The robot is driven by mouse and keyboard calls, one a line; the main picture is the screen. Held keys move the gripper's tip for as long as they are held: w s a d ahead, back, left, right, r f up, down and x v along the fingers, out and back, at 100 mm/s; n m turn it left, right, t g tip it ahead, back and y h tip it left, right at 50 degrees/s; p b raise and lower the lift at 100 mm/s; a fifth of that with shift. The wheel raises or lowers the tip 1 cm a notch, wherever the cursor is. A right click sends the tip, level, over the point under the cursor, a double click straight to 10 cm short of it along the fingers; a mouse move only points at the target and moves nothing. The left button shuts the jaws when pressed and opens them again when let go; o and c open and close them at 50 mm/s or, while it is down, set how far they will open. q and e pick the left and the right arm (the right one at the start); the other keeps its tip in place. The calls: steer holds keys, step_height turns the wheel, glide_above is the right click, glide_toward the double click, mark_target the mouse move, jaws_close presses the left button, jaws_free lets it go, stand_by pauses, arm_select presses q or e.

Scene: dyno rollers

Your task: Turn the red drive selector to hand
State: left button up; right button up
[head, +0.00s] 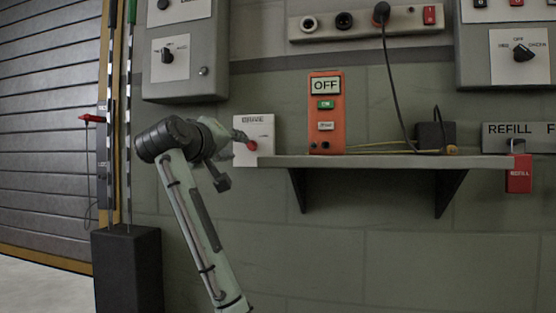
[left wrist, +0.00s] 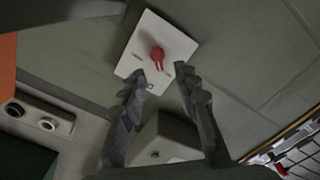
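The red drive selector (head: 251,145) is a small red knob on a white plate marked DRIVE (head: 262,128), on the wall at the left end of the shelf. In the left wrist view the red selector (left wrist: 157,54) sits on its white plate (left wrist: 150,33), just beyond my fingertips. My left gripper (head: 238,137) is at the plate's left side in the head view. In the left wrist view my left gripper (left wrist: 160,73) is open, its two fingers apart with nothing clearly held between them. The small lettering around the selector is too blurred to read. My right gripper is not in view.
A shelf (head: 380,161) runs right from the plate, with an orange OFF box (head: 326,112) and a black adapter (head: 435,135) with cables. A grey cabinet (head: 185,85) hangs above my left arm. A red refill tag (head: 519,175) hangs right.

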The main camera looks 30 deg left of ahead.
mark_target(248, 145)
arm_select(q)
steer(key=x, duration=0.5)
steer(key=b+x, duration=0.1)
steer(key=x, duration=0.1)
steer(key=shift+w+r, duration=0.3)
steer(key=shift+r, duration=0.1)
jaws_close()
